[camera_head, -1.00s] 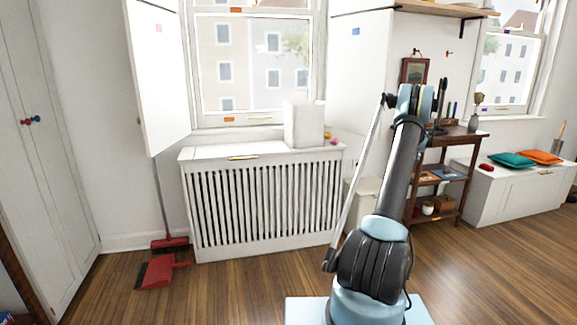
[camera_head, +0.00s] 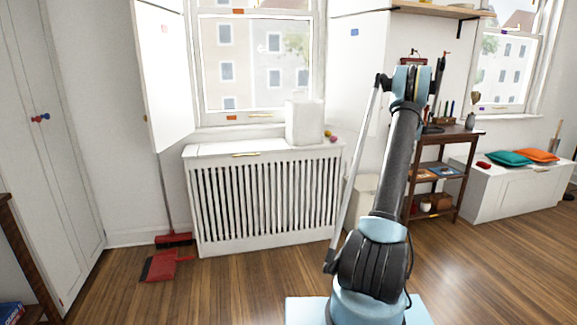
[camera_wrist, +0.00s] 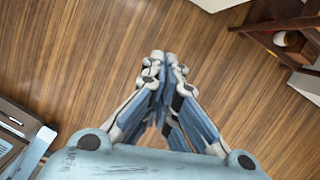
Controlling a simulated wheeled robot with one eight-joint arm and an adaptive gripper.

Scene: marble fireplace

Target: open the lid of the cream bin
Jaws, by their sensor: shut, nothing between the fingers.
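The cream bin (camera_head: 366,187) stands on the floor between the white slatted cover and the brown shelf. My arm crosses in front of it in the head view, so only part of it shows; its lid cannot be made out clearly. My gripper (camera_wrist: 164,58) is shut and empty in the wrist view, above bare wooden floor. My gripper cannot be made out in the head view. A pale corner (camera_wrist: 218,3) shows at the top edge of the wrist view; I cannot tell whether it is the bin.
The white slatted cover (camera_head: 262,205) stands under the window, bearing a white block (camera_head: 304,122). The brown shelf (camera_head: 440,165) stands right of the bin, then a white bench (camera_head: 510,190) with cushions. Front floor is clear.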

